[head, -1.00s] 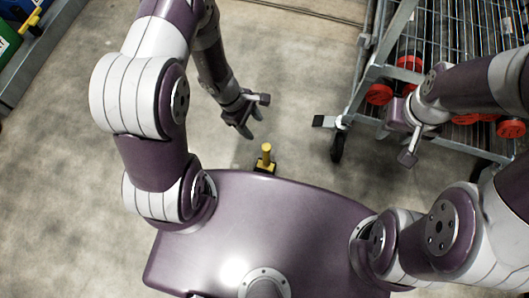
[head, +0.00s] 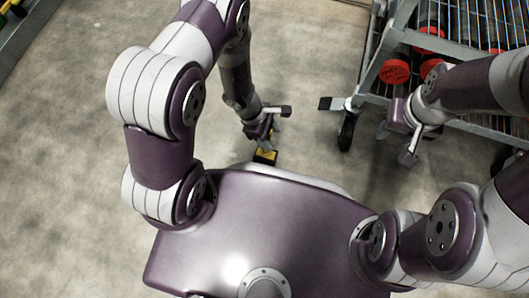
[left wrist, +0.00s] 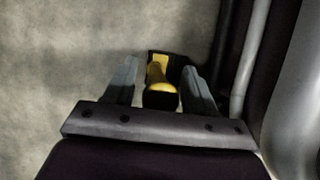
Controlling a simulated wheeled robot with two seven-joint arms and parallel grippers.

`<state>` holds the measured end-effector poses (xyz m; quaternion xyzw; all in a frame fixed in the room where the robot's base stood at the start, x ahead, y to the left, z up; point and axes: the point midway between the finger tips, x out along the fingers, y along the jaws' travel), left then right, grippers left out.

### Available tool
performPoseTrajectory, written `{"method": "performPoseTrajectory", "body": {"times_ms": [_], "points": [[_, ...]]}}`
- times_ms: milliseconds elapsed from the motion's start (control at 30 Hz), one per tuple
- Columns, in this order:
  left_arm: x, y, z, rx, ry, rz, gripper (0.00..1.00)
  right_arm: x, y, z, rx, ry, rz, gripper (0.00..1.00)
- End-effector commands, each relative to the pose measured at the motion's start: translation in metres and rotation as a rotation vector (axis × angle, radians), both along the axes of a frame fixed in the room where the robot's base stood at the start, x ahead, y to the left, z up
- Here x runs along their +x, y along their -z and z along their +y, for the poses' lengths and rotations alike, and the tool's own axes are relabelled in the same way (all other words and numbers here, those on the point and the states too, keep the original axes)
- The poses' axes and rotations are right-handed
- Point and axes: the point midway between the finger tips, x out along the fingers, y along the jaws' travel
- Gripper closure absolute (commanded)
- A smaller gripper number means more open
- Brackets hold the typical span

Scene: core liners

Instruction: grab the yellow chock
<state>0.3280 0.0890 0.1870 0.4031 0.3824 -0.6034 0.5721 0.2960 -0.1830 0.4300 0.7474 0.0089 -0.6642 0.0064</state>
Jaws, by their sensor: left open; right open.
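The yellow chock (head: 265,156) is on the floor just in front of my base, with a black part beside the yellow. In the head view my left gripper (head: 268,137) is over it and hides much of it. In the left wrist view the chock's yellow handle (left wrist: 157,80) stands between the two fingers of my left gripper (left wrist: 158,82), with a gap on each side. The left gripper is open. My right gripper (head: 398,146) is open and empty beside the cart, away from the chock.
A wire-mesh cart (head: 400,40) on casters stands at the right, holding dark tubes with red caps (head: 394,71). A black caster (head: 347,132) is right of my left gripper. The concrete floor (head: 310,60) between them is clear.

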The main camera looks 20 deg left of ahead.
Motion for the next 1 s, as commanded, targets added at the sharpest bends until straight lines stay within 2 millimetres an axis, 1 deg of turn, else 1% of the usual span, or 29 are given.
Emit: {"method": "performPoseTrajectory", "body": {"times_ms": [67, 100, 167, 200, 233, 267, 1000], "points": [[0.0001, -0.0014, 0.0001, 0.000, 0.000, 0.000, 0.45, 0.0001, -0.0014, 0.0000, 0.000, 0.000, -0.001, 0.57], [0.0001, -0.0014, 0.0001, 0.000, 0.000, 0.000, 0.51, 0.0001, -0.0014, 0.0000, 0.000, 0.000, -0.001, 0.57], [0.0000, -0.0013, 0.0002, 0.000, 0.000, 0.000, 0.71, 0.0001, -0.0014, 0.0000, 0.000, 0.000, -0.001, 0.57], [0.0000, -0.0014, 0.0003, 0.000, 0.000, 0.000, 0.84, 0.0001, -0.0014, 0.0000, 0.000, 0.000, -0.001, 0.57], [0.0000, -0.0014, 0.0003, 0.000, 0.000, 0.000, 0.94, 0.0001, -0.0014, 0.0000, 0.000, 0.000, -0.001, 0.57], [0.0000, -0.0014, 0.0003, 0.000, 0.000, 0.000, 1.00, 0.0001, -0.0014, 0.0000, 0.000, 0.000, -0.001, 0.57], [0.0000, -0.0012, 0.0004, 0.000, 0.000, 0.000, 1.00, 0.0001, -0.0012, 0.0000, 0.000, 0.000, 0.000, 0.57]]}}
